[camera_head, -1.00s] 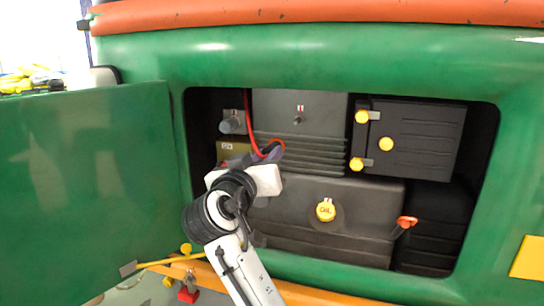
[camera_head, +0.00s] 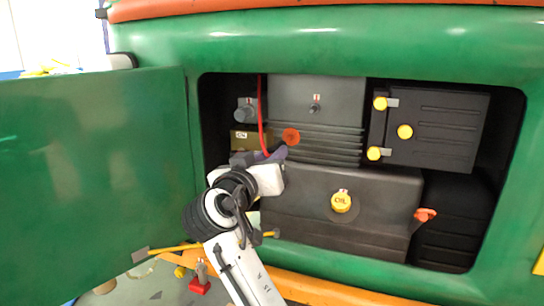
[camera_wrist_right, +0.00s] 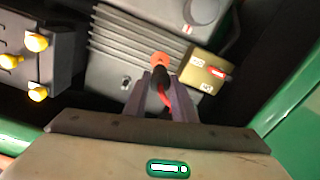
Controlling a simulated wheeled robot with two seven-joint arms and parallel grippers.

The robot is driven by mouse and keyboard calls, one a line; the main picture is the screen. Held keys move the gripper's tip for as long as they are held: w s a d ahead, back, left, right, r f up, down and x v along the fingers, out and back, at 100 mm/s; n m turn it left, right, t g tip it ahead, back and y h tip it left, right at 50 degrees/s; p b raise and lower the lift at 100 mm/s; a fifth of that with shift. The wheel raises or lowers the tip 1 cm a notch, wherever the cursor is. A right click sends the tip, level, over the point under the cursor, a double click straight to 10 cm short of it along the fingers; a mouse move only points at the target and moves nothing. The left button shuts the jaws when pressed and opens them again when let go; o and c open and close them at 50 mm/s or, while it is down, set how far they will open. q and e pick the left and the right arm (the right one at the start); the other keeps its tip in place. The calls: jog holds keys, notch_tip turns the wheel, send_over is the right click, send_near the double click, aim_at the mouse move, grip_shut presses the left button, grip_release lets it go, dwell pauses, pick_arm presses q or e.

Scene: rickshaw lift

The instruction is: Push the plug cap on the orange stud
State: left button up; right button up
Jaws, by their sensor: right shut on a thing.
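The orange stud (camera_head: 291,136) is a round orange disc on the front of the grey finned box. It also shows in the wrist view (camera_wrist_right: 160,58). My right gripper (camera_head: 272,156) is shut on the black plug cap (camera_wrist_right: 160,78), which has a red cable (camera_head: 262,112). In the wrist view the cap sits between the purple-grey fingers, its tip overlapping the stud's lower edge. I cannot tell whether they touch. In the head view the gripper is just below and left of the stud, and the cap is hidden. My left gripper is not in view.
A brass box (camera_head: 244,141) is left of the stud, with a grey knob (camera_head: 246,110) above. A black box (camera_head: 440,130) with yellow knobs is right. The tank with yellow OIL cap (camera_head: 341,202) is below. The open green door (camera_head: 95,180) stands left.

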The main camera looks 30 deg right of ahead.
jog(key=shift+w+d, duration=0.2)
jog(key=shift+d, duration=0.05)
jog(key=shift+x, duration=2.75)
dwell(0.3)
jog(key=shift+w+d+b, duration=0.15)
jog(key=shift+w+b, duration=0.05)
jog(key=shift+b, duration=0.15)
dwell(0.9)
jog(key=shift+w+d, duration=0.2)
jog(key=shift+d, duration=0.05)
dwell(1.0)
jog(key=o, duration=1.1)
jog(key=shift+c, duration=0.2)
jog(key=shift+c, duration=0.6)
